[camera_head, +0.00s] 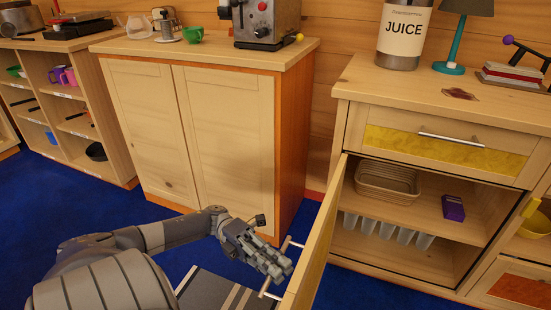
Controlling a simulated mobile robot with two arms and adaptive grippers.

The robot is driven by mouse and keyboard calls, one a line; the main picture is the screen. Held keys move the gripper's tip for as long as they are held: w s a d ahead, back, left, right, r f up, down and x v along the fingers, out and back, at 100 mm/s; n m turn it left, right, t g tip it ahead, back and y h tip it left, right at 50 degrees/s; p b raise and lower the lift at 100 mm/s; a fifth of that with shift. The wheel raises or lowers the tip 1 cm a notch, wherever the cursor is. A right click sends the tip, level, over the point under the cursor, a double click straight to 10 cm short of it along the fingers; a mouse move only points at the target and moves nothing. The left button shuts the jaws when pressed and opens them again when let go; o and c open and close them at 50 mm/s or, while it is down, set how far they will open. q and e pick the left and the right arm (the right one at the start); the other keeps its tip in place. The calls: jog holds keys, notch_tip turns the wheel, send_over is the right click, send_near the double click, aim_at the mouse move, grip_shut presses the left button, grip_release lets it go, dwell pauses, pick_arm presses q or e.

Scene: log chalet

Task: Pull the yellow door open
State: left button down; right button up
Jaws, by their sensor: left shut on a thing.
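The yellow door (318,252) stands well open, swung out toward me from the left side of the right cabinet (450,90), and shows nearly edge-on. Its handle (292,243) is a metal bar on the outer face. My left gripper (280,268) is shut on this handle. A little of the yellow inner or outer panel shows along the door; its lower end runs out of the picture. My right gripper is not in view.
The open cabinet holds a woven basket (388,181), a purple box (453,207) and several cups (385,226). A yellow-fronted drawer (446,148) above is shut. A closed wooden cabinet (190,130) stands left. Blue carpet (350,289) lies between.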

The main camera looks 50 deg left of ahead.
pick_arm(q)
jog(key=c, duration=1.7)
grip_release()
jog(key=shift+a+f, duration=0.25)
jog(key=shift+a, duration=1)
jog(key=shift+a+f, duration=0.2)
jog(key=shift+a, duration=1)
jog(key=shift+a+f, duration=0.25)
jog(key=shift+a, duration=1)
jog(key=shift+d, duration=0.1)
